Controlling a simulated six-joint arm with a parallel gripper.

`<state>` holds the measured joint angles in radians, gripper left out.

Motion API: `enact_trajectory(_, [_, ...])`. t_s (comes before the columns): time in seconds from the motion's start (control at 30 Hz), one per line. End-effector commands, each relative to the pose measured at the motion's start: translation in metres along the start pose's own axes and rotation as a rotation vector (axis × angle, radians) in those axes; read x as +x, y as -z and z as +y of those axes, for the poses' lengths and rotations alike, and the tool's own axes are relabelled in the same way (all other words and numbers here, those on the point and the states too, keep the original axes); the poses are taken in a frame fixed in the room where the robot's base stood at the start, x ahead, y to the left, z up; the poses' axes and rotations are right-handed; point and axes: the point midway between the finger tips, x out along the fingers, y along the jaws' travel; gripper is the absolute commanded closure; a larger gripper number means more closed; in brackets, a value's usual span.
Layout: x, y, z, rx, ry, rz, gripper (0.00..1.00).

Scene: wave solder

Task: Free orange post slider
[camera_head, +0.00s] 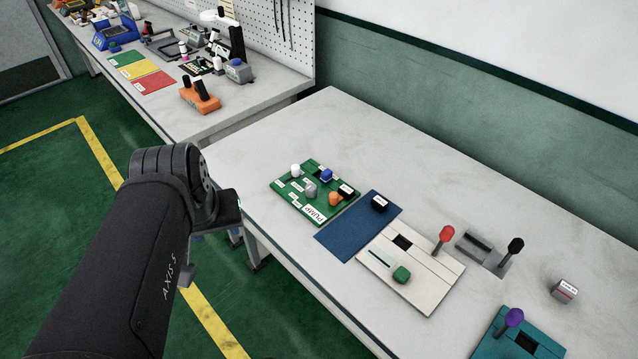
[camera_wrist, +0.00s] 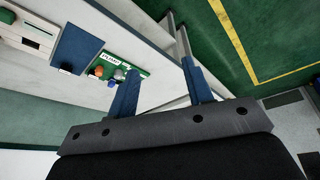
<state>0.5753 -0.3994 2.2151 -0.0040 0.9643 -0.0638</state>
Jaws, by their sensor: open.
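The green board marked "PUMP" (camera_head: 290,208) lies on the near table. The orange post (camera_head: 335,199) stands at its right part, close beside a black labelled block (camera_head: 346,190). I cannot tell whether they touch. A grey post (camera_head: 311,190), a white post (camera_head: 295,171) and a blue post (camera_head: 326,175) stand on the same board. In the wrist view the orange post (camera_wrist: 96,72) shows small, left of my gripper. My gripper (camera_wrist: 161,72) is open and empty, its two blue fingers apart, off the table's edge. In the head view my arm hides most of it.
Right of the board lie a blue mat (camera_head: 340,238) with a black block (camera_head: 379,203), and a cream panel (camera_head: 425,291) with a green knob (camera_head: 401,274). Red (camera_head: 446,234) and black (camera_head: 516,246) levers stand upright beyond. The table behind the board is clear.

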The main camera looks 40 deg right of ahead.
Motion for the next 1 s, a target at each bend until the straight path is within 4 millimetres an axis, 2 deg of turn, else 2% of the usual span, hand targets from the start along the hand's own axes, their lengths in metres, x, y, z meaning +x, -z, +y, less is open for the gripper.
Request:
enact_trajectory(0.1, [0.002, 0.034, 0.019, 0.031, -0.016, -0.046, 0.54])
enact_trajectory(0.27, [0.01, 0.075, 0.05, 0.07, -0.03, -0.101, 0.54])
enact_trajectory(0.5, [0.034, 0.128, 0.106, 0.128, -0.042, -0.184, 0.54])
enact_trajectory(0.8, [0.084, 0.173, 0.195, 0.206, -0.04, -0.283, 0.54])
enact_trajectory(1.0, [0.119, 0.183, 0.25, 0.25, -0.03, -0.337, 0.54])
